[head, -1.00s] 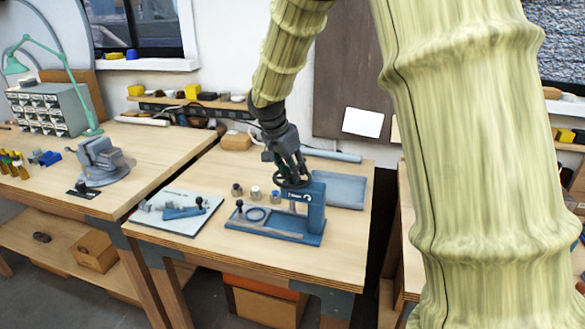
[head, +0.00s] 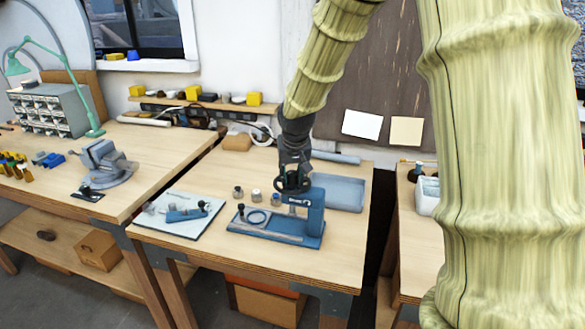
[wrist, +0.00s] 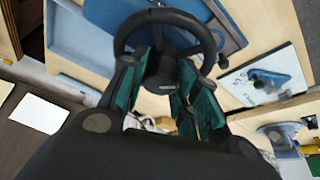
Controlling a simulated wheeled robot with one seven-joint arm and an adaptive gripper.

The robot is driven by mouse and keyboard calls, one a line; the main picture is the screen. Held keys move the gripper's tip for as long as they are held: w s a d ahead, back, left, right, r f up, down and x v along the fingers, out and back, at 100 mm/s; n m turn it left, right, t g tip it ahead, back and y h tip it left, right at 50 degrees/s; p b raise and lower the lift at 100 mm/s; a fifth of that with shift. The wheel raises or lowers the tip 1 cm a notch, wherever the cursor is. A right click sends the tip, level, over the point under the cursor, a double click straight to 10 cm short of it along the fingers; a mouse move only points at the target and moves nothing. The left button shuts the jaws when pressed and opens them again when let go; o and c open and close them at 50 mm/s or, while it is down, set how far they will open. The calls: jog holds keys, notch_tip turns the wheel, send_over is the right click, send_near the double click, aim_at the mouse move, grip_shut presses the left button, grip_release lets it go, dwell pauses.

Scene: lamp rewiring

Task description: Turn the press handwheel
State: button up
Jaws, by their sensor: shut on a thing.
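The blue press (head: 308,215) stands on the middle wooden bench (head: 215,252), its flat base reaching to the left. Its black handwheel (head: 291,184) sits at the top of the press. In the wrist view the handwheel (wrist: 168,28) is a dark ring with a hub, just beyond my fingers. My gripper (head: 294,176) comes down from above, and its green-lined fingers (wrist: 160,85) are shut on the handwheel at its hub. The exact contact is partly hidden by the fingers and the wheel.
A white mat (head: 165,228) with small blue and grey parts lies left of the press. A grey-blue tray (head: 335,192) is close behind on the right. Several small cups stand behind the base. A vise (head: 105,165) is on the left bench. The bench front is clear.

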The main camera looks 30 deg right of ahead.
jog(key=n+y+p, duration=0.1)
jog(key=n+p, duration=0.2)
jog(key=n, duration=0.1)
jog(key=shift+s+r+y+p, duration=0.1)
jog(key=shift+y+p, duration=0.3)
jog(key=n+p, duration=0.2)
jog(key=n+y+p, duration=0.1)
jog(key=n+p, duration=0.1)
jog(key=shift+n+y, duration=0.3)
jog(key=shift+n, duration=0.1)
jog(key=shift+f+n, duration=0.2)
jog(key=shift+n, duration=0.1)
jog(key=o, duration=0.7)
jog(key=v, duration=1.2)
jog(key=shift+d, duration=0.15)
